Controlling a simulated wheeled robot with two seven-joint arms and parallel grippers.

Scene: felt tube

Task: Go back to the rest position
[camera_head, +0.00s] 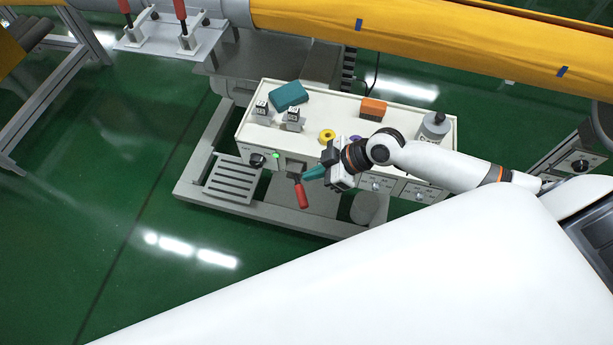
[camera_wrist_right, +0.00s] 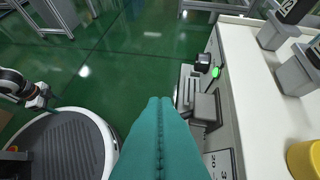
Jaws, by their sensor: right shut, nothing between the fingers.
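My right gripper (camera_head: 308,174) reaches in front of the white cabinet's front face. Its teal fingers are pressed together, with nothing between them. The shut fingers fill the lower middle of the right wrist view (camera_wrist_right: 160,108). In the head view the fingertips appear close to a red-handled lever (camera_head: 302,195) on the cabinet front; I cannot tell whether they touch it.
The white cabinet (camera_head: 337,113) carries a teal block (camera_head: 289,96), an orange block (camera_head: 373,109), a yellow ring (camera_head: 327,136) and a grey bottle (camera_head: 434,127). Dark knobs and a green light (camera_head: 276,155) are on its front.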

